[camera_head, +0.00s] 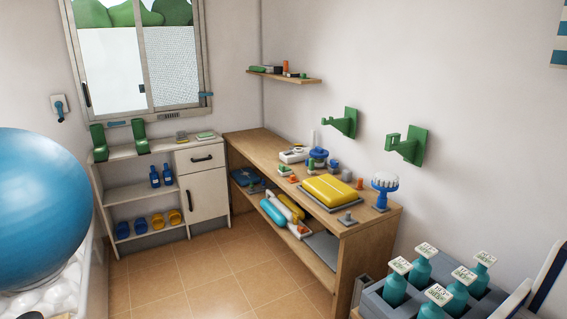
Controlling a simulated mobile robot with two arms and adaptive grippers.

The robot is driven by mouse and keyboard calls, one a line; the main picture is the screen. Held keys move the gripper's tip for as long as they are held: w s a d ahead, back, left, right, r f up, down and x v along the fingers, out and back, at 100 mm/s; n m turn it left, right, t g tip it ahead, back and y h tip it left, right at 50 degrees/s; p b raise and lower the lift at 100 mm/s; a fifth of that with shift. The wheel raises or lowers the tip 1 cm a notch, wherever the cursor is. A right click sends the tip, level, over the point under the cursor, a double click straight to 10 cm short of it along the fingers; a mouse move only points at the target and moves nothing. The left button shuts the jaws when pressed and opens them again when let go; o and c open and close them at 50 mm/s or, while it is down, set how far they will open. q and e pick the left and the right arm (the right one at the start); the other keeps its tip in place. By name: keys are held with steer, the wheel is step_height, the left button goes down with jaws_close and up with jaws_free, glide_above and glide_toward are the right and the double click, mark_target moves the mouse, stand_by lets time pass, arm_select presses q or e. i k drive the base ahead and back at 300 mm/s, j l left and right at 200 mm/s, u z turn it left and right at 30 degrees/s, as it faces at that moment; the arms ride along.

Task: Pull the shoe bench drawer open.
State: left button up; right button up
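The shoe bench (120,153) is a white cabinet under the window at the back left. Its drawer (190,163) is at the top right of the cabinet, with a dark bar handle (201,158). The drawer front looks flush with the cabinet, so it appears closed. A small door (208,197) with a dark handle is below it. Neither of my grippers is in view.
A wooden workbench (375,226) with tools stands right of the shoe bench, close to it. A large blue ball (38,205) fills the left edge. A grey crate (384,301) of teal bottles is at the lower right. Tiled floor (205,285) before the shoe bench is clear.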

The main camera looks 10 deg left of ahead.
mark_target(196, 158)
steer(key=i+j+u, duration=0.2)
steer(key=i+u, duration=0.15)
steer(key=i, duration=0.3)
steer(key=i+u, duration=0.35)
steer(key=i, duration=0.35)
steer(key=i+l+u, duration=0.25)
steer(key=i+u, duration=0.15)
steer(key=i, duration=0.25)
